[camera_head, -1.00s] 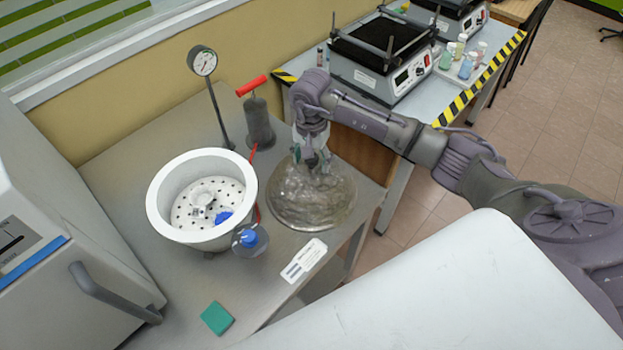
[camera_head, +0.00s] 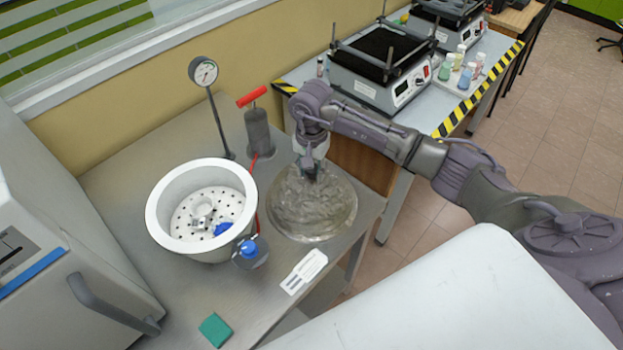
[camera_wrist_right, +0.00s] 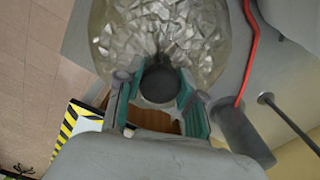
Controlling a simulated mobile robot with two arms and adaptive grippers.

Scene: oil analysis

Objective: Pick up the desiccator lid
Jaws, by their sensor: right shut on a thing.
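The desiccator lid (camera_head: 300,215) is a clear, round glass dome on the grey bench, right of the white desiccator bowl (camera_head: 158,208). The bowl is open at the top, with a perforated plate inside. My right gripper (camera_head: 310,170) reaches down onto the top of the lid. In the right wrist view the lid (camera_wrist_right: 180,30) fills the upper middle, and the fingers of the right gripper (camera_wrist_right: 160,88) are closed around its dark round knob (camera_wrist_right: 159,84). The lid appears to rest on the bench. My left gripper is not in view.
A gauge on a stand (camera_head: 205,73) and a hand pump with a red handle (camera_head: 257,125) stand behind the bowl. A red hose runs beside the bowl.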

